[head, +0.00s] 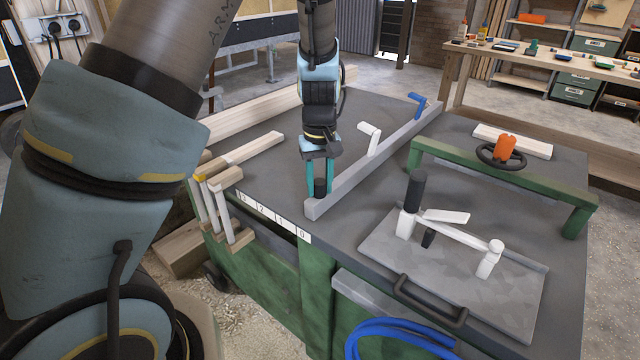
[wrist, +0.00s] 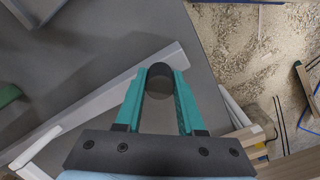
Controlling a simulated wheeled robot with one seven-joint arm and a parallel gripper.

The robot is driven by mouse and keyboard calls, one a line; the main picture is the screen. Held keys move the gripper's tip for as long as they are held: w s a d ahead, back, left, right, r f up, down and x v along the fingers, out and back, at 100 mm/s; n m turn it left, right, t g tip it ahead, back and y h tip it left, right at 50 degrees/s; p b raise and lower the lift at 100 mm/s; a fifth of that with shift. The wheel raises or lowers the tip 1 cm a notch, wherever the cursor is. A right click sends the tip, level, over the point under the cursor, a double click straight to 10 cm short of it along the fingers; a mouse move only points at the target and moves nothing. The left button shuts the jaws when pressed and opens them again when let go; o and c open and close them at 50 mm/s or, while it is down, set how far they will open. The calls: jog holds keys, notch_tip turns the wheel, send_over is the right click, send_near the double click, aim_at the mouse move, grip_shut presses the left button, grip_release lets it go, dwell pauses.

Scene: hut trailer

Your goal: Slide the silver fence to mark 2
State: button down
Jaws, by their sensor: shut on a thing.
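The silver fence (head: 375,155) is a long grey bar lying across the dark machine table, its near end by the front edge close to mark 0. It also shows in the wrist view (wrist: 100,103). The white scale strip (head: 270,217) on the front edge carries the marks 3, 2, 1 and 0 from left to right. My gripper (head: 319,190) points down at the fence's near end. Its teal fingers are shut on a black knob (wrist: 160,72) beside the fence's left face; the knob also shows in the head view (head: 320,187).
Wooden strips (head: 240,155) lie at the table's left. A green frame (head: 500,170) and a grey sliding plate (head: 455,270) are at right. The table left of the fence is mostly clear.

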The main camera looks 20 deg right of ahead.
jog(key=w+a, duration=0.2)
jog(key=w, duration=0.2)
jog(key=w+a, duration=0.2)
jog(key=w, duration=0.2)
jog(key=w+a+b, duration=0.1)
jog(key=w+a, duration=0.1)
jog(key=w, duration=0.2)
jog(key=shift+w+a, duration=0.15)
jog(key=shift+a, duration=0.25)
jog(key=c, duration=0.5)
grip_release()
notch_tip(320, 180, up, 11)
jog(key=shift+f+b, duration=0.1)
jog(key=shift+b, duration=0.8)
